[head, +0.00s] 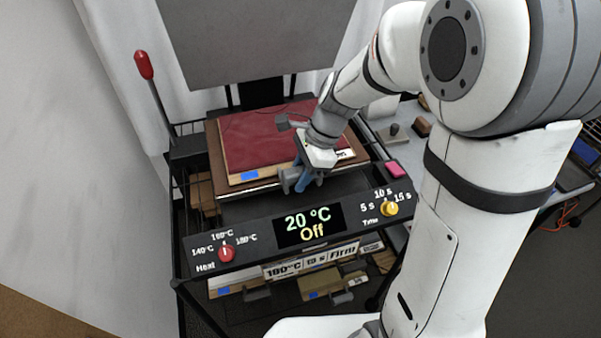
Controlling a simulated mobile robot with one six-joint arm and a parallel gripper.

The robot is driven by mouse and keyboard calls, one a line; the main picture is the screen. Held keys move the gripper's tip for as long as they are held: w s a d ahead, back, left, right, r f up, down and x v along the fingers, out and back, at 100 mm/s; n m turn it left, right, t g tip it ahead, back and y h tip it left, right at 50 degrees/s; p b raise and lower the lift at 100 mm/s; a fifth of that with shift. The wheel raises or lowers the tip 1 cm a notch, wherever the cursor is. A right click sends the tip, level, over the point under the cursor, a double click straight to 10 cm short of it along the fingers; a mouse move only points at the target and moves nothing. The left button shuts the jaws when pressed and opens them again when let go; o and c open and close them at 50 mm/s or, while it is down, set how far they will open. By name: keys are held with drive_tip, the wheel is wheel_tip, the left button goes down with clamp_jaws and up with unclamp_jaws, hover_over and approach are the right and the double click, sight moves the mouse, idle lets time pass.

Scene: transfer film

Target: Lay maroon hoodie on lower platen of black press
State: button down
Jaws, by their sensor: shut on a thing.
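The maroon hoodie (262,136) lies flat as a red-brown sheet on a thin wooden board (238,179) with a blue tag and a white label on its front edge. The board is over the lower platen (217,168) of the black press (262,215); I cannot tell whether it rests fully on it. My gripper (303,180) is shut at the board's front edge, where its handle seems to be. My wrist hides part of the board and the hoodie's right side.
The press's grey upper part (250,45) is raised behind. A red-tipped lever (145,70) stands at left. The panel reads 20 °C, Off, with a red heat knob (227,253) and yellow time knob (390,208). More boards (325,284) sit below. A side table (405,150) holds small items.

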drive_tip(key=shift+f, duration=0.35)
drive_tip(key=c, duration=1)
unclamp_jaws()
drive_tip(key=shift+c, duration=0.2)
drive_tip(key=v, duration=0.8)
drive_tip(key=s+d+r+n+t+h, duration=0.1)
drive_tip(key=s+d+n+t+h, duration=0.3)
drive_tip(key=s+d+n, duration=0.6)
drive_tip(key=s+n, duration=0.3)
drive_tip(key=n, duration=0.2)
drive_tip(key=shift+s+d, duration=0.2)
